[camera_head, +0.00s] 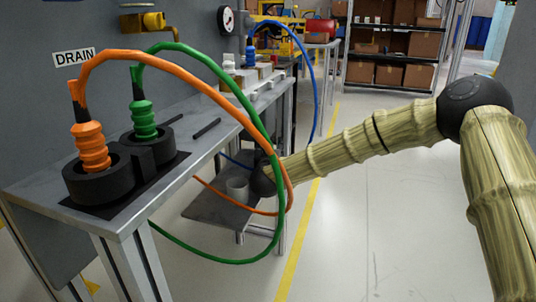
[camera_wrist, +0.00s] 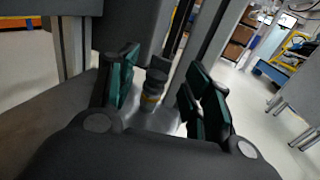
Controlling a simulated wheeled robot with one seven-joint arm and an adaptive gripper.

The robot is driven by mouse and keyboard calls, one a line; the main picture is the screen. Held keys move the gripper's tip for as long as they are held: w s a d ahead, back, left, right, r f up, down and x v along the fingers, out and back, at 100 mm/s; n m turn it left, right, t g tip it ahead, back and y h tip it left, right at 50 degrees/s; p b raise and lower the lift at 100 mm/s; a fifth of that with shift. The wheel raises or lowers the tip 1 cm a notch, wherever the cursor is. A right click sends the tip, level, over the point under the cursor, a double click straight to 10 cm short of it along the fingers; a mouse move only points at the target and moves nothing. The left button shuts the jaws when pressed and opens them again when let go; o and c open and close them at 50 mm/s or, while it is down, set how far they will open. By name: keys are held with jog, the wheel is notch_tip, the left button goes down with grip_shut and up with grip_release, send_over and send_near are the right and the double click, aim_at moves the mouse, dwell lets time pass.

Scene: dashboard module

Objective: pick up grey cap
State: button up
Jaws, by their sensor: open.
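A small grey cylinder that looks like the grey cap (camera_head: 237,187) stands upright on the low shelf (camera_head: 200,206) beside the bench. My gripper (camera_head: 262,178) is low over this shelf, just right of the cylinder, partly hidden behind the orange and green hoses. In the wrist view, my gripper (camera_wrist: 163,68) has its dark green finger pads spread apart. A dark-topped cylindrical piece with a yellowish band (camera_wrist: 153,86) shows between and beyond the fingers, with no visible contact. I cannot tell whether it is the same grey cylinder.
The orange hose (camera_head: 240,115) and green hose (camera_head: 283,190) loop off the bench (camera_head: 130,213) across my gripper's end. A blue hose (camera_head: 313,75) hangs behind. Black holders (camera_head: 100,184) stand on the bench. The floor to the right is clear.

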jog(key=shift+w+b, duration=0.35)
jog(key=shift+w, duration=0.75)
jog(key=shift+c, duration=0.6)
grip_shut()
